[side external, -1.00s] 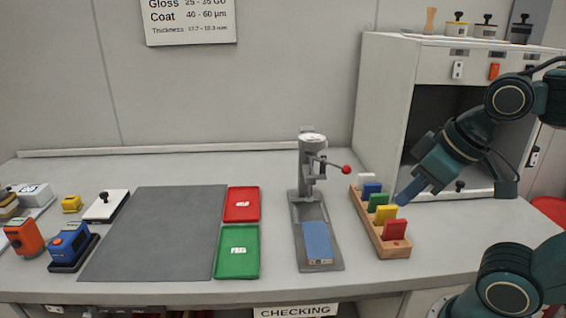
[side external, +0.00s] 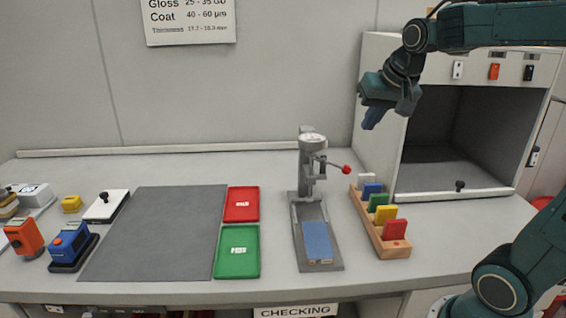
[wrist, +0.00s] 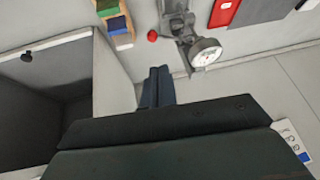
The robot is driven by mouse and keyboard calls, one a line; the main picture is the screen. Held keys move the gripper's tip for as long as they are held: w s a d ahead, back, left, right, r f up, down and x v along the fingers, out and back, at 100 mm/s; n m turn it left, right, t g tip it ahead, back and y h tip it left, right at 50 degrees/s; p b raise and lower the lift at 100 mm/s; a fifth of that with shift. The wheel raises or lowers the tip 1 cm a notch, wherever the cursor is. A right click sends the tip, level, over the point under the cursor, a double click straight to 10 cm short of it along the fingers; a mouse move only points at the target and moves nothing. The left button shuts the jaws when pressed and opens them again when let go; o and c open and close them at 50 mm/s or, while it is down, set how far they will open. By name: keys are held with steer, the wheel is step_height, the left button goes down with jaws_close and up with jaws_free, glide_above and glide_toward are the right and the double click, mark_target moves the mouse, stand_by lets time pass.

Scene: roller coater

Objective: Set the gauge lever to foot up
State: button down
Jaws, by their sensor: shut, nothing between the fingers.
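The thickness gauge (side external: 308,165) is a grey stand with a round dial on top, standing on a long grey base plate. Its lever ends in a red ball (side external: 346,169) and points out to the right, roughly level. A blue panel (side external: 318,240) lies on the front of the base. In the wrist view the dial (wrist: 205,53) and the red ball (wrist: 152,36) show upper centre. My gripper (side external: 371,120) is shut and empty, in the air above and to the right of the gauge, apart from the lever. Its blue fingers (wrist: 157,88) show together in the wrist view.
A wooden rack (side external: 381,236) with several coloured blocks stands right of the gauge. An open grey cabinet (side external: 384,146) is behind it on the right. Red (side external: 241,203) and green (side external: 238,250) trays and a dark mat (side external: 155,232) lie left. Air above the gauge is clear.

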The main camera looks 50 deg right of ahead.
steer(key=shift+m, duration=0.7)
steer(key=w+d, duration=0.1)
steer(key=d, duration=0.1)
steer(key=w+d, duration=0.1)
steer(key=shift+w+d+r, duration=0.1)
steer(key=shift+d+r, duration=0.05)
steer(key=shift+d, duration=0.2)
glide_above(350, 168)
steer(key=f, duration=1.1)
steer(key=shift+w+d, duration=0.1)
steer(key=shift+d, duration=0.2)
steer(key=shift+a+f, duration=0.25)
steer(key=shift+f, duration=0.5)
steer(key=shift+f, duration=0.1)
